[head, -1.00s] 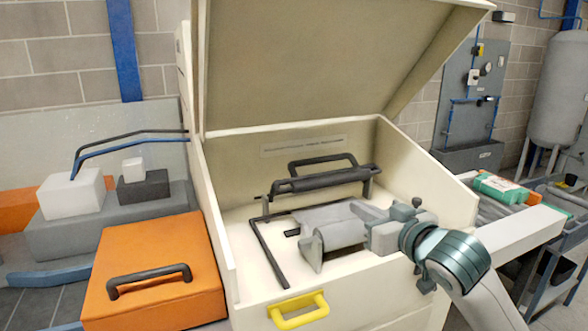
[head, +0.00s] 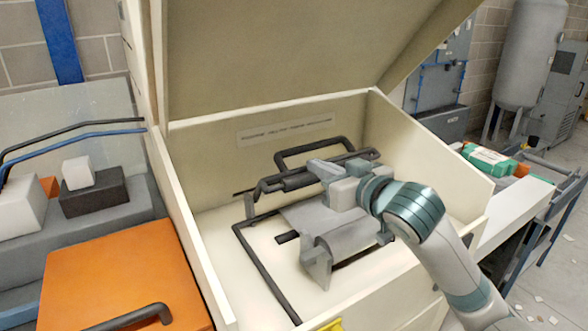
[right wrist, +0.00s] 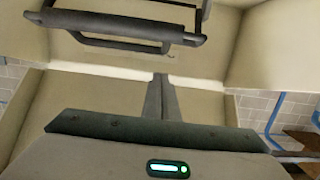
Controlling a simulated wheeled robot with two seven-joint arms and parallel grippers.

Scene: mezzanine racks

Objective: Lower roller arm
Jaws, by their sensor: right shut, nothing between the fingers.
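The roller arm (head: 292,182) is a dark bar with a thick roller and a looped handle, raised at the back inside an open cream cabinet (head: 190,203). Its roller also shows at the top of the right wrist view (right wrist: 120,29). My right gripper (head: 314,167) is shut and empty. In the head view it overlaps the roller's right part; in the right wrist view its fingertips (right wrist: 160,77) point toward the roller with a visible gap. A grey curved plate (head: 335,228) lies below on the cabinet floor. My left gripper is not in view.
The cabinet's lid (head: 300,55) stands open above, and its side walls flank my right arm. An orange box (head: 125,275) with a dark handle sits at left. A conveyor (head: 512,212) with green packages (head: 488,158) is at right.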

